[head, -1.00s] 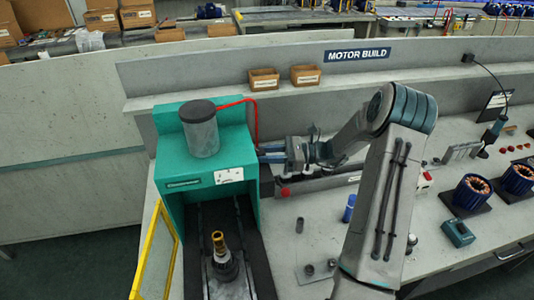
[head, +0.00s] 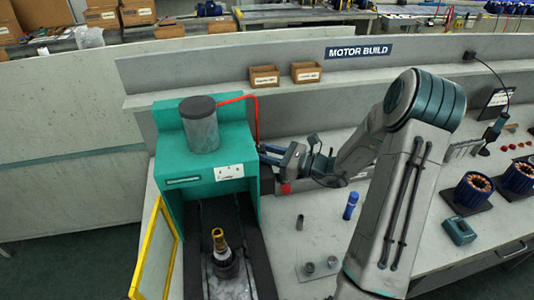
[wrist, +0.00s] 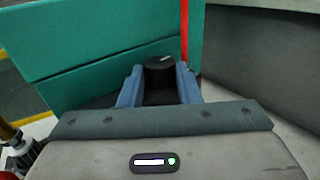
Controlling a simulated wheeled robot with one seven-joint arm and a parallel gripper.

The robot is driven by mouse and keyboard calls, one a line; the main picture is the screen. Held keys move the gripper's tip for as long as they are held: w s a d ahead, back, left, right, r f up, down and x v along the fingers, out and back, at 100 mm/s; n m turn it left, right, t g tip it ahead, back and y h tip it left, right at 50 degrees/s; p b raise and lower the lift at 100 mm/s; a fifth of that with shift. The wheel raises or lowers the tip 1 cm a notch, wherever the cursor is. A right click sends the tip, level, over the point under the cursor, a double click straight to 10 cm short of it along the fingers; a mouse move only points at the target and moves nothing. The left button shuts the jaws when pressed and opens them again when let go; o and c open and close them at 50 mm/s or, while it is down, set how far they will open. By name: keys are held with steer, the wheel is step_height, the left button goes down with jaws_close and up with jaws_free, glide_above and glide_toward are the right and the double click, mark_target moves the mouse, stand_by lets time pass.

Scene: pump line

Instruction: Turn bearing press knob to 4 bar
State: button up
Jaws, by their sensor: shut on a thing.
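The bearing press (head: 168,172) is a teal frame with a grey cylinder (head: 203,128) on top, at the left in the head view. In the wrist view, a black knob (wrist: 159,70) with a white mark on its top sits between my two blue fingers. My gripper (wrist: 160,82) is shut on the knob, with a finger on each side. In the head view my gripper (head: 266,152) reaches the right side of the press, and the knob is hidden there. No pressure reading can be made out in these frames.
A red hose (head: 257,115) runs close beside my gripper. A red button (head: 285,188) is just below it. The yellow-framed guard (head: 157,245) stands open at the left. A blue bottle (head: 351,205) and small metal parts stand on the bench.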

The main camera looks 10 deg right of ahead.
steer(key=o, duration=1)
steer(key=shift+g, duration=0.3)
